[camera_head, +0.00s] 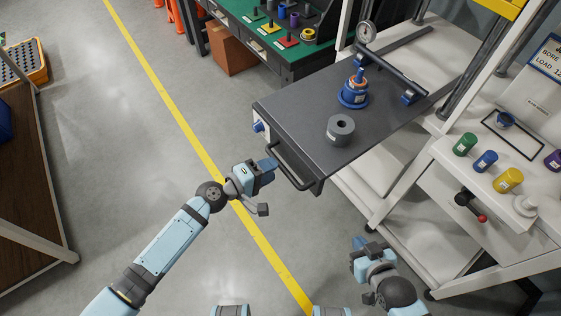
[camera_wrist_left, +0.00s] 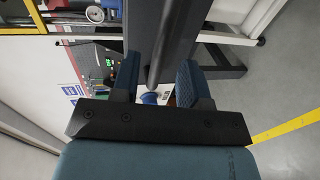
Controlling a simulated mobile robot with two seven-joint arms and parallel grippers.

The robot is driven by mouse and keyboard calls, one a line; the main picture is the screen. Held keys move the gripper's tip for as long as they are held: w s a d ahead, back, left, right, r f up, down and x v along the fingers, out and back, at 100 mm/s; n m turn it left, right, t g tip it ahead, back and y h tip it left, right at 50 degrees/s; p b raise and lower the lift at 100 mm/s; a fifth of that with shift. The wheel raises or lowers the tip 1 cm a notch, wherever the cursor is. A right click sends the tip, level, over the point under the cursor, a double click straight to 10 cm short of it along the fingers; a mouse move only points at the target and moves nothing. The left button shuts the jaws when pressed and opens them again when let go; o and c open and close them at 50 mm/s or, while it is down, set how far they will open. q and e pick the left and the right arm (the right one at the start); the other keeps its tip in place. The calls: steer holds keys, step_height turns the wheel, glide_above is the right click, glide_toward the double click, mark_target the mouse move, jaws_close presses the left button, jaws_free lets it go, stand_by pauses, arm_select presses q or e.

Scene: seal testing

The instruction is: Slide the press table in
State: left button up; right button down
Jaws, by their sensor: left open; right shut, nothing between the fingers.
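The press table (camera_head: 300,110) is a dark grey slab pulled out of the white press frame, with a black bar handle (camera_head: 291,168) on its front edge. A blue stepped fixture (camera_head: 354,93) and a grey ring (camera_head: 341,127) stand on it. My left gripper (camera_head: 270,165) is open at the handle's left part. In the left wrist view the dark handle bar (camera_wrist_left: 157,65) runs between the open blue fingers of this gripper (camera_wrist_left: 158,80); contact cannot be told. My right gripper (camera_head: 362,246) is shut and empty, low and in front of the press frame.
A green bench (camera_head: 260,42) with coloured parts stands behind the table. On the right, a white shelf (camera_head: 470,165) carries green, blue and yellow pieces, with a red-tipped lever (camera_head: 470,205) below. A dial gauge (camera_head: 366,32) is at the back.

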mark_target(281, 163)
arm_select(q)
steer(key=shift+x, duration=2.1)
jaws_close()
